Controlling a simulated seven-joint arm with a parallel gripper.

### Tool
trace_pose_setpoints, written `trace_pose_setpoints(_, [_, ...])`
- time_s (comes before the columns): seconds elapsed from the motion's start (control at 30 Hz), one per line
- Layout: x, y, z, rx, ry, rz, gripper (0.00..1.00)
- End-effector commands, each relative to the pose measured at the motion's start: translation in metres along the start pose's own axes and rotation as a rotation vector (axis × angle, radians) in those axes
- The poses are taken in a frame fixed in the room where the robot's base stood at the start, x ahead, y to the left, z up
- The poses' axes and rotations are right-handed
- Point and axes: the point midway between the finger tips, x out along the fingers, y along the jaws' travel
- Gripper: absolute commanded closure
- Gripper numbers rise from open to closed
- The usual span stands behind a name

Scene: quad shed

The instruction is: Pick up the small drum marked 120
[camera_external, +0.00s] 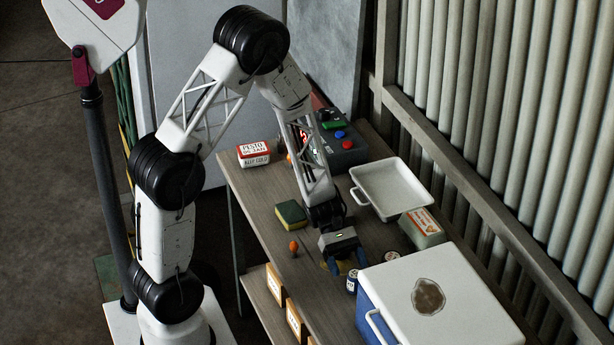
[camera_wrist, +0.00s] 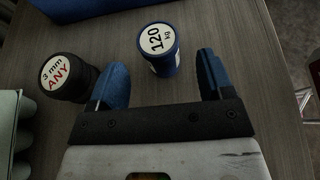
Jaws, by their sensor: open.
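The small drum marked 120 (camera_wrist: 160,62) is dark blue with a white round label reading "120 kg". In the wrist view it stands upright at the top middle, just ahead of my gripper (camera_wrist: 163,70) and roughly in line with the gap between its two blue fingers. My fingers are open with nothing held. In the external view my gripper (camera_external: 348,265) points down low over the bench, and a small dark blue drum (camera_external: 352,284) shows just in front of it, partly hidden.
A black drum labelled "3 mm ANY" (camera_wrist: 68,80) stands close left of my left finger in the wrist view. A blue cooler with a white lid (camera_external: 450,270) is near right. A white tray (camera_external: 392,187), a sponge (camera_external: 291,214) and a pesto tub (camera_external: 253,154) are farther back.

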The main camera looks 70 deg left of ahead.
Motion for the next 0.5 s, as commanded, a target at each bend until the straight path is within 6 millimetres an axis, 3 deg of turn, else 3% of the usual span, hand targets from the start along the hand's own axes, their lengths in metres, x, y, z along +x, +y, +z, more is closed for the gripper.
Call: trace_pose_setpoints(0.5, [0.042, -0.001, 0.001, -0.001, 0.0, -0.001, 0.26])
